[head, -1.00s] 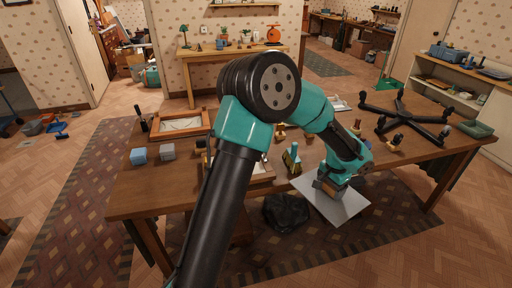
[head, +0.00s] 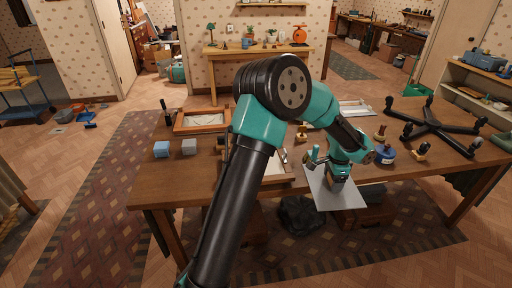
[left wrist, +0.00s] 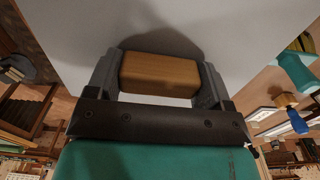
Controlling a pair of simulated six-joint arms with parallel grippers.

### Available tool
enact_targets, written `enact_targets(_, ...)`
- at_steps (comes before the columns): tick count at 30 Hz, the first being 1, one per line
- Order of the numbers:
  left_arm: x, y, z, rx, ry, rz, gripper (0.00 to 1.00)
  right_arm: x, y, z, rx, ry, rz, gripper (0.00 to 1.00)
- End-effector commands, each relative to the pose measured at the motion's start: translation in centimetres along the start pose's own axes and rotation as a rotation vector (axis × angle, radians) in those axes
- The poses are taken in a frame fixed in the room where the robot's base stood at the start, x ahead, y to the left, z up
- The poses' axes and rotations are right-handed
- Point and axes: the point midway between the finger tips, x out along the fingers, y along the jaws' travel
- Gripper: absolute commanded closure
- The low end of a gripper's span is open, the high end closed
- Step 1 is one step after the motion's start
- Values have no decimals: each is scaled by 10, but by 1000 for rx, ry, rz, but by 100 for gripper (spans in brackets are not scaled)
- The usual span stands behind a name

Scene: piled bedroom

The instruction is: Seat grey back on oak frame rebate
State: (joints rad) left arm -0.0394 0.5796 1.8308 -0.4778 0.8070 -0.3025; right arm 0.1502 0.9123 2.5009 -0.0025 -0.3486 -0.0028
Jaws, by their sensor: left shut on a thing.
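The grey back (head: 322,190) is a thin flat panel at the table's front edge, partly overhanging it, in the head view. My left gripper (head: 340,178) is above it. In the left wrist view, my left gripper (left wrist: 160,85) is shut on a wooden block (left wrist: 160,74) that lies against the grey back (left wrist: 240,30). A wooden frame (head: 282,180) lies to the left of the panel, largely hidden behind my left arm. Another wooden frame (head: 205,130) with a pale inside lies at the back left. I cannot tell which is the oak frame. My right gripper is not in view.
A teal-handled brush (head: 313,155) stands just behind the panel. A blue block (head: 161,149) and a grey block (head: 189,147) are at the left. The front left tabletop is clear.

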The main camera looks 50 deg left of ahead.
Motion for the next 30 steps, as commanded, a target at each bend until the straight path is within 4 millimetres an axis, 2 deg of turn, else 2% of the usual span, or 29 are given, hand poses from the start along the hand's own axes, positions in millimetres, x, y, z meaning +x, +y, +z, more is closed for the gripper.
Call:
enact_targets(3,1,-26,17,118,2,1,53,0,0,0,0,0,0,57)
enact_targets(15,5,-100,80,544,6,2,53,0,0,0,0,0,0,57)
enact_targets(30,7,-161,152,943,4,-2,53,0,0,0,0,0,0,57)
